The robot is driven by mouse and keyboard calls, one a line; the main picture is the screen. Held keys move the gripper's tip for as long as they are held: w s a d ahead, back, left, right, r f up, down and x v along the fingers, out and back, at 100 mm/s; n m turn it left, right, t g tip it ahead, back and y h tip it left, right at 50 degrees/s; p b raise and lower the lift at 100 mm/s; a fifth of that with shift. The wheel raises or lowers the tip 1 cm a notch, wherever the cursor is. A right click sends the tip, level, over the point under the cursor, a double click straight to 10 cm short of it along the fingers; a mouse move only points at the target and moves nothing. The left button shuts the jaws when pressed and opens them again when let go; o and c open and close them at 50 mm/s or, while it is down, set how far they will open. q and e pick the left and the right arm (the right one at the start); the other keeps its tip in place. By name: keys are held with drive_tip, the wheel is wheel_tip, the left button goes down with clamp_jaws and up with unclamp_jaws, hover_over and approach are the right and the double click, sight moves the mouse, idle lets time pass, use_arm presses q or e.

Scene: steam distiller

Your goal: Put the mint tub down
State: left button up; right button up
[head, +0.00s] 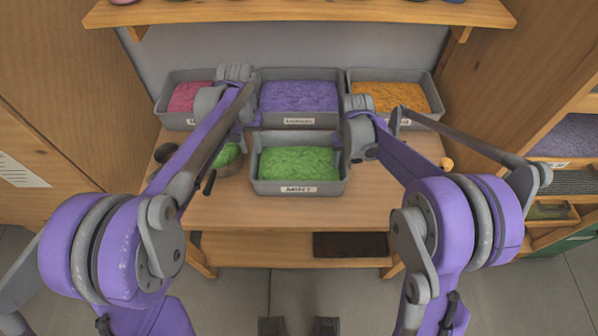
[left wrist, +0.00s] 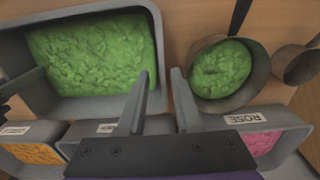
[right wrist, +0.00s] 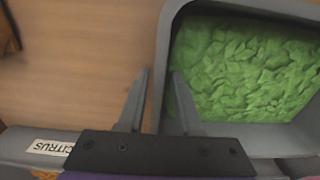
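The mint tub (head: 297,188) is a grey, labelled tub full of green leaves. It stands level on the wooden table, in front of the lavender tub. My left gripper (head: 247,128) is at its left wall. In the left wrist view, the fingers (left wrist: 161,75) straddle that wall, one over the leaves and one outside, with a gap. My right gripper (head: 346,132) is at its right wall. In the right wrist view, its fingers (right wrist: 161,75) also straddle the wall (right wrist: 163,40), with table showing beside the outer finger. The tub's underside is hidden.
Behind stand the pink rose tub (head: 178,122), the purple lavender tub (head: 300,120) and the orange citrus tub (head: 425,112). A round pot of green leaves (left wrist: 228,100) is close to the mint tub's left side. The table's front (head: 290,215) is clear.

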use_arm(q)
wheel_tip(320, 180, up, 2)
drive_tip(key=shift+r, duration=0.45)
use_arm(e)
drive_tip(key=shift+r, duration=0.35)
wheel_tip(320, 180, up, 11)
drive_tip(key=shift+r, duration=0.2)
use_arm(q)
drive_tip(key=shift+s+r, duration=0.1)
use_arm(e)
drive_tip(key=shift+s, duration=0.15)
